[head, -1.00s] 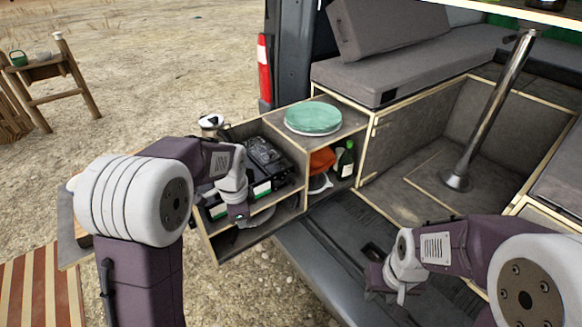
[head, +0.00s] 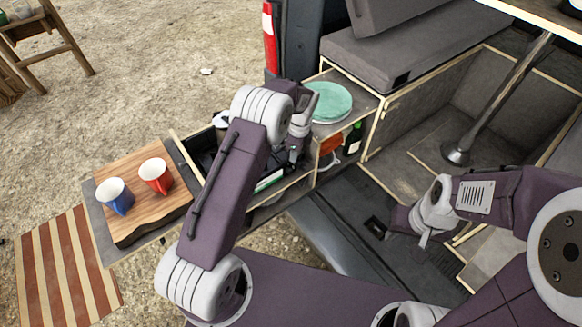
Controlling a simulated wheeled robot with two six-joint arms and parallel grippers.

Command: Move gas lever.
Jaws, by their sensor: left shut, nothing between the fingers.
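The gas lever itself cannot be made out. The dark stove unit (head: 273,160) in the pull-out drawer at the van's tailgate is mostly hidden behind my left arm. My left gripper (head: 291,163) is shut and empty, pointing down over the right part of the drawer, close to the stove unit. I cannot tell whether it touches anything. My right gripper (head: 424,240) hangs above the dark van floor at the right, away from the drawer. Its fingers are too small to tell open from shut.
A wooden board (head: 150,203) at the drawer's outer end carries a blue mug (head: 115,197) and a red mug (head: 156,176). Green plates (head: 331,103) lie on the cabinet top. A dark bottle (head: 354,138) stands in the compartment below. A metal post (head: 497,100) rises at right.

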